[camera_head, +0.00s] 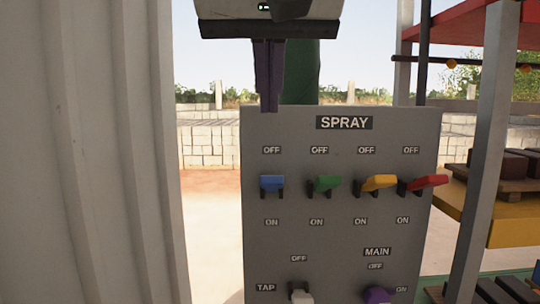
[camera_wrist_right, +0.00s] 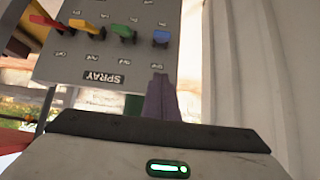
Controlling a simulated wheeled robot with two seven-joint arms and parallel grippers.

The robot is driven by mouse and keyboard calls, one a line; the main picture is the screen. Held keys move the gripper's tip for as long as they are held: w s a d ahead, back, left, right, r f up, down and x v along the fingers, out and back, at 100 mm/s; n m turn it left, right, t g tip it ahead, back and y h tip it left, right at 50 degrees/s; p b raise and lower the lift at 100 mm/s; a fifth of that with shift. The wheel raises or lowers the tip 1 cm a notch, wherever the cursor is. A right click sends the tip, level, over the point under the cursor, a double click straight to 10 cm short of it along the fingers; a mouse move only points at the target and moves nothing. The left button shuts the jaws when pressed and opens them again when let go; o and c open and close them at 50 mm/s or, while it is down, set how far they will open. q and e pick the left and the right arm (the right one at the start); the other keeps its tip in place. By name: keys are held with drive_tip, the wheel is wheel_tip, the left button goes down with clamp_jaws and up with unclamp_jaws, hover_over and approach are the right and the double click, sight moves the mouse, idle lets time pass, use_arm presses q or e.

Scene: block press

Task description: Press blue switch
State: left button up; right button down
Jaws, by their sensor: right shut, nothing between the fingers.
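The blue switch (camera_head: 272,184) is the leftmost lever in the row on the grey SPRAY panel (camera_head: 340,262), between an OFF label above and an ON label below. The blue switch also shows in the right wrist view (camera_wrist_right: 161,37), where the panel appears upside down. My right gripper (camera_head: 268,108) comes down from the top in the head view, its dark fingers shut and empty. Its tips are above the blue switch, over the panel's upper left edge, apart from the switch. In the wrist view the shut fingers (camera_wrist_right: 160,78) point toward the blue switch. My left gripper is not in view.
Green (camera_head: 327,184), yellow (camera_head: 378,182) and red (camera_head: 424,183) levers sit right of the blue one. A white lever (camera_head: 300,296) and purple knob (camera_head: 377,295) are below. A pale corrugated wall (camera_head: 90,150) stands left; a metal post (camera_head: 486,150) and shelves stand right.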

idle(0.3)
hover_over(269, 176)
drive_tip(key=w, duration=0.2)
wheel_tip(269, 176, down, 6)
drive_tip(key=shift+s+d+f, duration=0.1)
drive_tip(key=shift+s+f, duration=0.05)
drive_tip(key=shift+f, duration=0.05)
drive_tip(key=shift+s+f+b, duration=0.15)
drive_tip(key=shift+f+b, duration=0.05)
drive_tip(key=shift+f, duration=0.4)
drive_tip(key=shift+s+f+b, duration=0.15)
drive_tip(key=shift+f, duration=0.45)
drive_tip(key=shift+s+f, duration=0.5)
drive_tip(key=shift+f, duration=0.15)
